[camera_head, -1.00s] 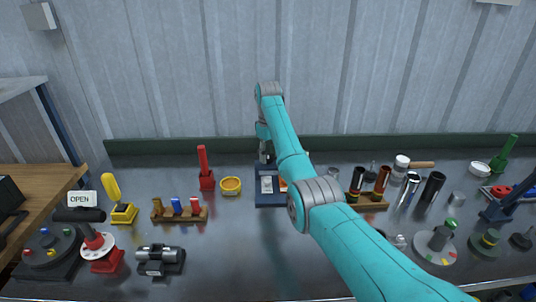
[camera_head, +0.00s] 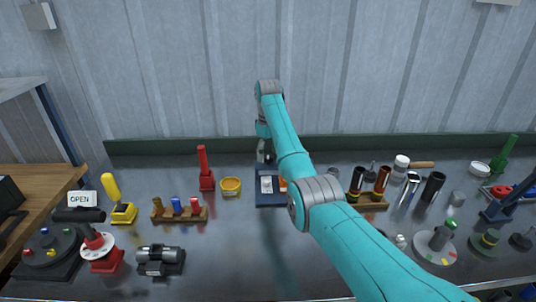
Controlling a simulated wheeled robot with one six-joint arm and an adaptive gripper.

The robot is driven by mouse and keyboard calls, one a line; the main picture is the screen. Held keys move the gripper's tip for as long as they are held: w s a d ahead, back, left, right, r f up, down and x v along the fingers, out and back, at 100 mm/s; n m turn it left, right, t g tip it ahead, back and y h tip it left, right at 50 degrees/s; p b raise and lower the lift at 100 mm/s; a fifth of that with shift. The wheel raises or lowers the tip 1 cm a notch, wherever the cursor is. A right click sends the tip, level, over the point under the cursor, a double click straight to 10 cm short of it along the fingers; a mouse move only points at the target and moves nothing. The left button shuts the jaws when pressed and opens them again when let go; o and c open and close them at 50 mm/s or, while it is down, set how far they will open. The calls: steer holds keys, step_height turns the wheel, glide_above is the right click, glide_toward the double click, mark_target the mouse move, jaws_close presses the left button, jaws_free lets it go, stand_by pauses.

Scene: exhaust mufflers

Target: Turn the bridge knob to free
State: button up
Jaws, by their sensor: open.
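I cannot tell for sure which thing is the bridge knob; no label for it is readable. A dark blue panel (camera_head: 268,199) with pale and orange patches lies on the bench in the middle, partly covered by my arm. My gripper (camera_head: 265,157) hangs at the far edge of this panel, in front of the wall. It is small in view and partly hidden by my teal arm. Its jaws are open and I see nothing held. Whether it touches the panel is unclear.
Left of the panel stand a yellow ring-shaped bowl (camera_head: 231,186), a red upright handle (camera_head: 206,172) and a wooden rack (camera_head: 180,214). Right of my arm are metal cylinders (camera_head: 410,186) and a round dial with coloured marks (camera_head: 435,245). The bench's front middle is clear.

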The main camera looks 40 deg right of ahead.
mark_target(268, 155)
step_height(268, 155, up, 7)
steer(key=shift+f, duration=0.1)
stand_by(0.7)
